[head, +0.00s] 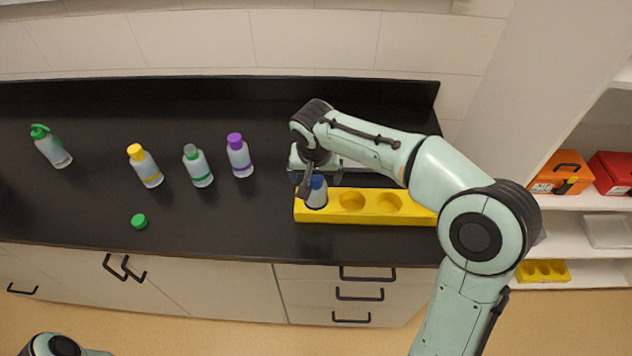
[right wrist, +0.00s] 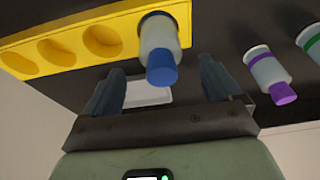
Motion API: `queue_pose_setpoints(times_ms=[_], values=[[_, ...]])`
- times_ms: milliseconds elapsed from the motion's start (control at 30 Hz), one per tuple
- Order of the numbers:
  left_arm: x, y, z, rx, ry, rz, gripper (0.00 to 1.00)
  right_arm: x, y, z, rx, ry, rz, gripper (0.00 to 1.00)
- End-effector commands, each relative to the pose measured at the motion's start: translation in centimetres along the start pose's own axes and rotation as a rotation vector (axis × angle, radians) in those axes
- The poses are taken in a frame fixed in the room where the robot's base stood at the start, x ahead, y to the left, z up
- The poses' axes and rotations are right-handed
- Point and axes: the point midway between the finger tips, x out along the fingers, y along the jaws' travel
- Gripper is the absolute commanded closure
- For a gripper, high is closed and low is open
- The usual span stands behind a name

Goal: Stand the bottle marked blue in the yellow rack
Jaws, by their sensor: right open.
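The blue-capped bottle (head: 317,193) stands in the left hole of the yellow rack (head: 408,219) in the head view. In the right wrist view the bottle (right wrist: 158,45) sits in the end hole of the rack (right wrist: 85,22), its blue cap toward the camera. My right gripper (head: 318,186) is at the bottle; in the right wrist view its two fingers (right wrist: 160,90) are apart, with a gap between them and the bottle.
On the black counter (head: 250,220) stand bottles with yellow (head: 145,166), green (head: 197,166) and purple (head: 239,156) markings, and a green-topped spray bottle (head: 50,146). A loose green cap (head: 139,221) lies in front. Shelves at right hold an orange box (head: 562,173) and another yellow rack (head: 543,271).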

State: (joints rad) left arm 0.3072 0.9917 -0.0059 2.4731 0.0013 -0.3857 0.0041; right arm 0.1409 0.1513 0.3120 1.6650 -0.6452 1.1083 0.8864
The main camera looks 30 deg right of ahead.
Motion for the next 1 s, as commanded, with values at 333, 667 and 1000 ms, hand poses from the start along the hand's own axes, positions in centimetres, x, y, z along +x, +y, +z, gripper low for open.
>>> queue_pose_setpoints(times_ms=[333, 667, 1000], values=[[-0.6, 0.3, -0.4, 0.002, 0.005, 0.002, 0.32, -5.0, 0.0, -0.1, -0.001, 0.0, -0.001, 0.09], [-0.6, 0.3, -0.3, 0.002, 0.005, 0.002, 0.32, -5.3, 0.0, 0.0, -0.001, -0.001, 0.001, 0.09], [-0.6, 0.3, -0.4, 0.002, 0.005, 0.002, 0.32, -5.3, 0.0, 0.0, -0.001, -0.001, 0.001, 0.09]])
